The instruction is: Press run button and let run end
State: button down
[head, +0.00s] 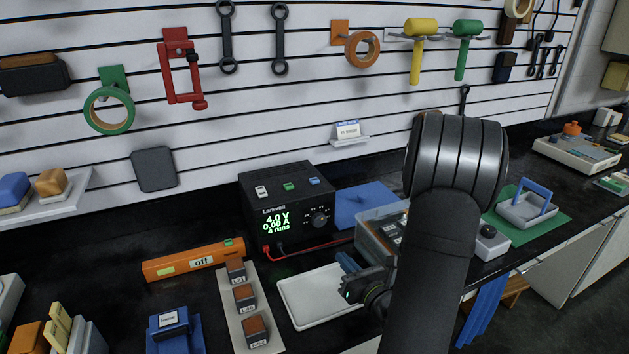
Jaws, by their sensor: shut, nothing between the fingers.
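A black power supply (285,215) stands on the dark bench. Its green display reads 4.0 V, 0.00 A, 4 runs. On its top are a white button (262,190), a green button (289,187) and a blue button (314,181); no run label is readable on them. My gripper (352,290) is low, right of and nearer than the supply, over the right side of a white tray (305,297). It is shut and empty; my arm hides much of it.
Labelled brown blocks (243,295) stand in a row on a pale strip. A red lead runs from the supply towards a grey box (383,225) partly behind my arm. A small grey box with a dark knob (490,241) is right of my arm. Tools hang on the slatted wall.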

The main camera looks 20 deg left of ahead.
jog(key=w+a+r+n+g+y, duration=0.2)
jog(key=a+r+n+g, duration=0.2)
jog(key=a+n+g, duration=0.55)
notch_tip(320, 180, up, 18)
jog(key=n+t+h, duration=0.4)
jog(key=n+h, duration=0.5)
jog(key=n, duration=1.1)
send_over(316, 181)
jog(key=shift+f, duration=0.2)
jog(key=shift+f, duration=0.15)
jog(key=shift+d+f, duration=0.1)
jog(key=shift+f, duration=4.25)
jog(key=shift+f, duration=0.4)
